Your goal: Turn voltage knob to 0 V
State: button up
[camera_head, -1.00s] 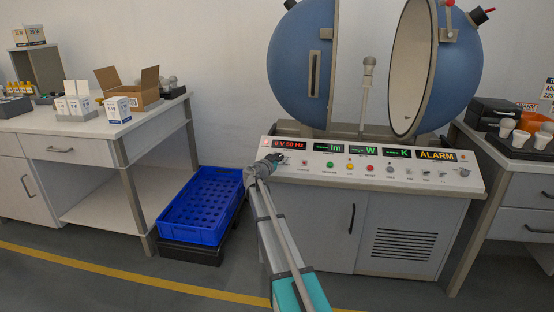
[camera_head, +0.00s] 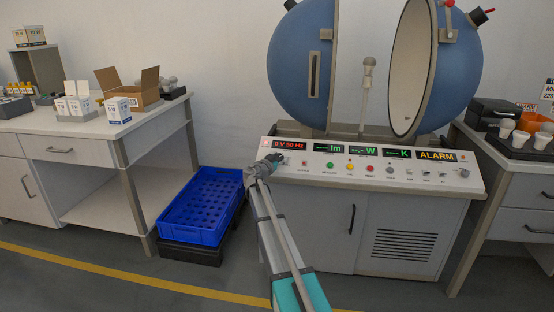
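The control panel (camera_head: 320,176) slopes below the blue sphere. Its leftmost display (camera_head: 290,146) shows red text that reads 0 V 50 Hz. My gripper (camera_head: 277,160) is at the panel's left end, just under that display. The voltage knob is not visible, and my gripper covers the area there. The fingers are too small and too hidden to tell whether they are open, shut or touching the knob.
The open blue sphere (camera_head: 300,65) holds a bulb (camera_head: 368,68) on a post. Coloured buttons line the panel, and an ALARM display (camera_head: 436,155) is lit. Side tables (camera_head: 60,125) carry boxes and bulbs.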

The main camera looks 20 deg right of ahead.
jog(key=o, duration=0.4)
jog(key=shift+w+f, duration=0.1)
jog(key=shift+w, duration=0.1)
jog(key=shift+s, duration=0.1)
jog(key=shift+s+a, duration=0.15)
jog(key=v, duration=1.1)
jog(key=shift+s+a, duration=0.15)
jog(key=shift+a, duration=0.2)
